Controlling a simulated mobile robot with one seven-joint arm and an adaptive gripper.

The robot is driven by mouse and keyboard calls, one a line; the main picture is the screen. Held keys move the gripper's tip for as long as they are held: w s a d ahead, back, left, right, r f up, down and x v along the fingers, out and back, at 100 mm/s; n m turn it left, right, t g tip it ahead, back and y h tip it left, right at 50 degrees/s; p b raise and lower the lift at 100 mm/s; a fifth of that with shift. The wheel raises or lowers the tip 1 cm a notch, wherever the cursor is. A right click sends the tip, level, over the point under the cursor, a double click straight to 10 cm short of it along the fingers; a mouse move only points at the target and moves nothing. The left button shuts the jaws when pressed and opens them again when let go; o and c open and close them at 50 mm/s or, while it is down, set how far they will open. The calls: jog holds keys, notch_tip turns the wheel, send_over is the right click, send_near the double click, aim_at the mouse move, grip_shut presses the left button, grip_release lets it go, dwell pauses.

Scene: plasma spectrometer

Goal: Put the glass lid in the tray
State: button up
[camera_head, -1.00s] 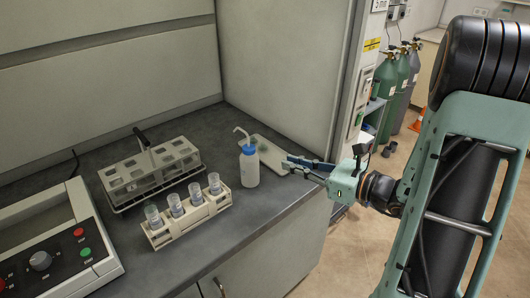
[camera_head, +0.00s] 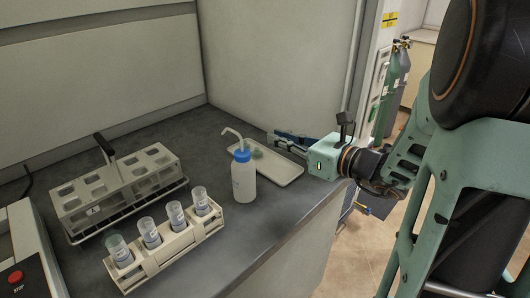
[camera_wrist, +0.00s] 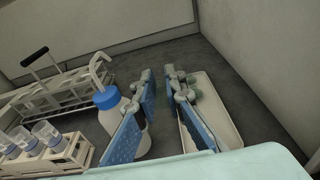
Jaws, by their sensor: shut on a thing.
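The tray (camera_head: 283,173) is a shallow, pale, long dish on the bench behind the wash bottle; it also shows in the wrist view (camera_wrist: 222,123). My gripper (camera_head: 272,137) is over the tray's far part, its blue-padded fingers reaching left from the teal wrist. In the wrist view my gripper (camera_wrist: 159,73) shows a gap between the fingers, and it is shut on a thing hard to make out. A small pale-green translucent piece, seemingly the glass lid (camera_head: 257,154), shows just below the fingertips, partly behind the bottle's spout. I cannot tell whether it touches the tray.
A wash bottle (camera_head: 243,181) with a blue cap stands close beside the tray. A vial rack (camera_head: 160,254) with several vials and a handled rack (camera_head: 118,197) stand to the left. A wall panel (camera_head: 285,65) rises behind the tray.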

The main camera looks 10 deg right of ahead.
jog(key=w+f, duration=0.2)
jog(key=w, duration=0.1)
jog(key=w+f+b, duration=0.1)
jog(key=w+f, duration=0.4)
jog(key=w, duration=0.1)
jog(key=shift+w+a+f, duration=0.1)
jog(key=shift+a+f, duration=0.15)
jog(key=shift+w+f+b, duration=0.15)
jog(key=shift+f+b, duration=0.15)
jog(key=shift+f, duration=0.65)
jog(key=shift+w+f+b, duration=0.1)
jog(key=shift+f+b, duration=0.15)
jog(key=shift+f, duration=0.65)
jog(key=shift+f+b, duration=0.6)
jog(key=shift+b, duration=0.05)
jog(key=o, duration=0.8)
jog(key=shift+r, duration=0.1)
jog(key=shift+c, duration=0.2)
jog(key=shift+r, duration=0.1)
